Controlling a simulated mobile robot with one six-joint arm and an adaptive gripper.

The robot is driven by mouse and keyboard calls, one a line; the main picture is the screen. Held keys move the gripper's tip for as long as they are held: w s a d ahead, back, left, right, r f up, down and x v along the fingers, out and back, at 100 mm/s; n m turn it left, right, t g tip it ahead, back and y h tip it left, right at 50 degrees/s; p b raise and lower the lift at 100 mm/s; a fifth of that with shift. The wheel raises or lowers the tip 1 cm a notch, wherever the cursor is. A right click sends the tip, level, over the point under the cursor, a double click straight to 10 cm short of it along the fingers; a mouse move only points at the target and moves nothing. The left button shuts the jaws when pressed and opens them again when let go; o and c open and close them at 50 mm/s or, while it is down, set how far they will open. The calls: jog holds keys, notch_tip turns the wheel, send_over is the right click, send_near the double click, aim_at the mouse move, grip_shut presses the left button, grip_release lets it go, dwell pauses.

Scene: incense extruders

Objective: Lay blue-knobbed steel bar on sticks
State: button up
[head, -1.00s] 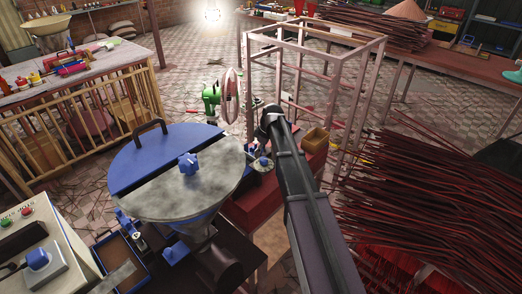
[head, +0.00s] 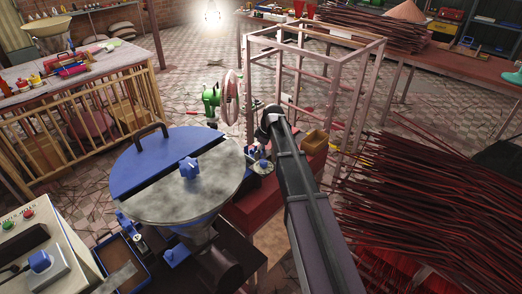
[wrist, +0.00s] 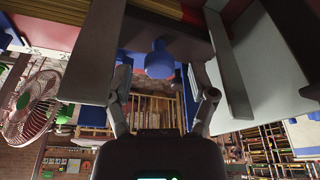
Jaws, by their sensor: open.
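In the wrist view, my gripper (wrist: 162,55) is open, with one finger on either side of a blue knob (wrist: 159,62). A grey steel bar (wrist: 172,36) shows above the knob in that picture and appears to carry it. I see no clear contact between the fingers and the knob. Thin tan sticks (wrist: 45,14) lie in a row at the upper left of the wrist view. In the head view, my arm hides my gripper. A small blue knob on a metal part (head: 263,164) shows just left of the arm; I cannot tell whether it is the same knob.
A funnel machine with a half-blue lid (head: 150,172) stands left of my arm. A metal frame rack (head: 362,75) stands beyond it. Dark red incense sticks (head: 440,190) fan out at the right. A green fan (head: 211,98) stands behind. The tiled floor (head: 195,75) between is mostly open.

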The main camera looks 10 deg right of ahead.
jog(key=p+v, duration=1)
jog(key=v, duration=0.1)
dwell(0.4)
jog(key=shift+s, duration=0.1)
dwell(0.6)
jog(key=s+a+m+g+h, duration=0.1)
jog(key=s+m, duration=1.1)
jog(key=s, duration=1.5)
jog(key=shift+s+a+f+g+h, duration=0.3)
jog(key=shift+a+h, duration=0.3)
jog(key=shift+h, duration=0.2)
jog(key=shift+w+f+b, duration=0.1)
jog(key=shift+f+b, duration=0.4)
jog(key=shift+f, duration=0.05)
jog(key=shift+c, duration=0.2)
